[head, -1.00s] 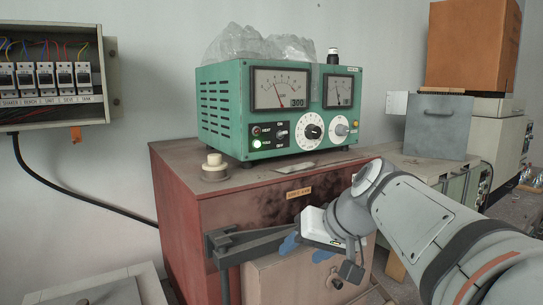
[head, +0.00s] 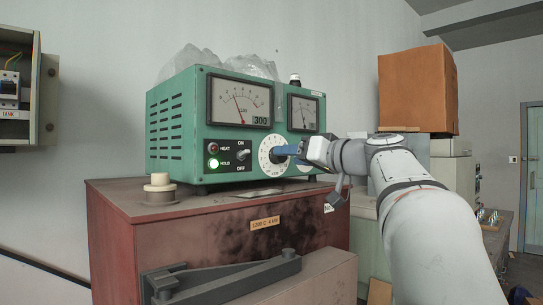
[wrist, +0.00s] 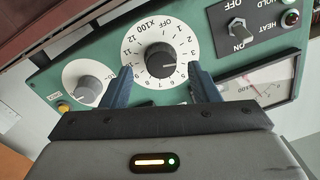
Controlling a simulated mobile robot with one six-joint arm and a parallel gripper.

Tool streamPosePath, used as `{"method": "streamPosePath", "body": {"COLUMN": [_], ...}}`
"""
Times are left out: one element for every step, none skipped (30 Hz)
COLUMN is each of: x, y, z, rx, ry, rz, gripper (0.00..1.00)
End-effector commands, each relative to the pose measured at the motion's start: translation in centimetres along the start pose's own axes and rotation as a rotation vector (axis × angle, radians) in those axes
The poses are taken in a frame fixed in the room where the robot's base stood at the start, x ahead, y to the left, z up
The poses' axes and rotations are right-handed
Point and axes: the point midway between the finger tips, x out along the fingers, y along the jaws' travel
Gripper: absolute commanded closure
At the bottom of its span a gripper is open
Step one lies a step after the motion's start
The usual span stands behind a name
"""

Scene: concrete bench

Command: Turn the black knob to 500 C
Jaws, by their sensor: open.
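The black knob (wrist: 160,60) sits in the middle of a white dial plate (wrist: 137,38) on the green control box (head: 180,120). The wrist view shows the dial upside down, with OFF, numbers up to 12 and x100. The knob's white mark points to the right side of the dial there, among the low numbers; I cannot read exactly which. My gripper (wrist: 160,69) is open, its two blue fingers on either side of the knob, with gaps visible.
A cream stopper-like piece (head: 159,187) stands on the red cabinet (head: 200,235). The green HOLD lamp (head: 213,163) is lit.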

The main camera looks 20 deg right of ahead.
Motion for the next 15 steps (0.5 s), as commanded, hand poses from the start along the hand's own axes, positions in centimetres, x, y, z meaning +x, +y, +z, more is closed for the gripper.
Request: {"method": "streamPosePath", "body": {"x": [0.8, 1.2, 1.6, 1.8, 2.0, 2.2, 2.3, 2.4, 2.4, 2.5, 2.5, 2.5, 2.5, 2.5, 2.5], "y": [-0.1, -0.1, -0.1, -0.1, -0.1, -0.1, -0.1, -0.1, -0.1, -0.1, -0.1, -0.1, -0.1, -0.1, -0.1], "z": [-0.1, 0.0, 0.0, 0.0, 0.0, 0.0, 0.0, 0.0, 0.1, 0.1, 0.1, 0.1, 0.1, 0.1, 0.1], "rx": [0.001, 0.002, 0.002, 0.002, 0.001, 0.001, 0.001, 0.001, 0.001, 0.001, 0.001, 0.001, 0.001, 0.001, 0.001], "ry": [-0.002, -0.002, -0.002, -0.001, -0.001, -0.001, -0.001, -0.001, -0.001, -0.001, -0.001, -0.001, -0.001, -0.001, -0.001], "rz": [-0.003, -0.003, -0.003, -0.003, -0.003, -0.003, -0.003, -0.002, -0.002, -0.002, -0.002, -0.002, -0.002, -0.002, -0.002], "gripper": [0.45, 0.45, 0.45, 0.45, 0.45, 0.45, 0.45, 0.45, 0.45, 0.45, 0.45, 0.45, 0.45, 0.45, 0.45]}}
